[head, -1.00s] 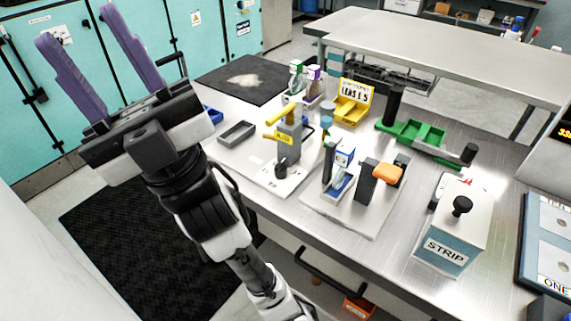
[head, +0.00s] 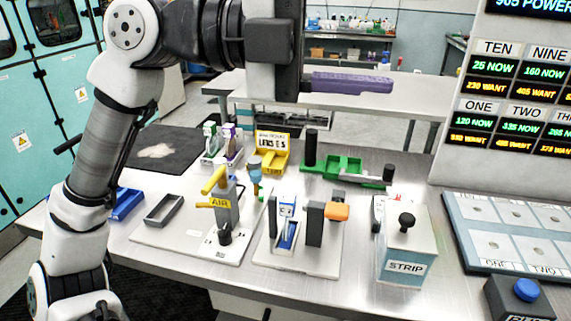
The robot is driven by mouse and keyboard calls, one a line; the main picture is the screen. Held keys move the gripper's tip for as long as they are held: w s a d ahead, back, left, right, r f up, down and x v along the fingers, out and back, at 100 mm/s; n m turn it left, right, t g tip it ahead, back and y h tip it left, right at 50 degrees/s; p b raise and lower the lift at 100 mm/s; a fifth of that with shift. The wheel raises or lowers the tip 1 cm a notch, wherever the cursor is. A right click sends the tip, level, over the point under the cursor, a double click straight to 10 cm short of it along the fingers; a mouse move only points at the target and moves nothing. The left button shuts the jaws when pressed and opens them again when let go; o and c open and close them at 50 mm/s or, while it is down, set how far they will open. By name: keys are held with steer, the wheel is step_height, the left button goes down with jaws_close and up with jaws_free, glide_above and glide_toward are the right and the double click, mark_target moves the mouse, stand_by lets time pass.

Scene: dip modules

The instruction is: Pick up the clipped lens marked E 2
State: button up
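Several small upright pieces may be clipped lenses, but no marking E 2 can be read. A green-topped one (head: 210,142) and a purple-topped one (head: 230,143) stand side by side at the back of the bench. A white piece with a blue clip (head: 287,212) stands on a white plate in the middle. My gripper (head: 385,86) is high above the bench, pointing right, well apart from all of them. Its purple fingers are seen edge-on and overlap, so their opening is hidden.
A yellow holder marked LENS (head: 272,152) stands at the back. A yellow-handled AIR fixture (head: 222,205), a post with an orange block (head: 336,212), a green tray (head: 345,166) and a STRIP box (head: 407,245) crowd the bench (head: 350,287). A grey tray (head: 164,210) is at left.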

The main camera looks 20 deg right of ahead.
steer(key=w+d+f+n+t+y, duration=0.45)
steer(key=d+f+n, duration=0.2)
steer(key=f, duration=0.25)
steer(key=n+t+y, duration=0.4)
steer(key=n+y, duration=0.7)
glide_above(288, 198)
step_height(288, 198, down, 10)
steer(key=f, duration=0.1)
step_height(288, 198, down, 7)
steer(key=shift+f+p, duration=0.15)
steer(key=shift+p, duration=0.15)
steer(key=shift+w+f+p, duration=0.1)
steer(key=shift+f+p, duration=0.95)
steer(key=shift+f, duration=2)
steer(key=shift+c, duration=0.2)
jaws_close()
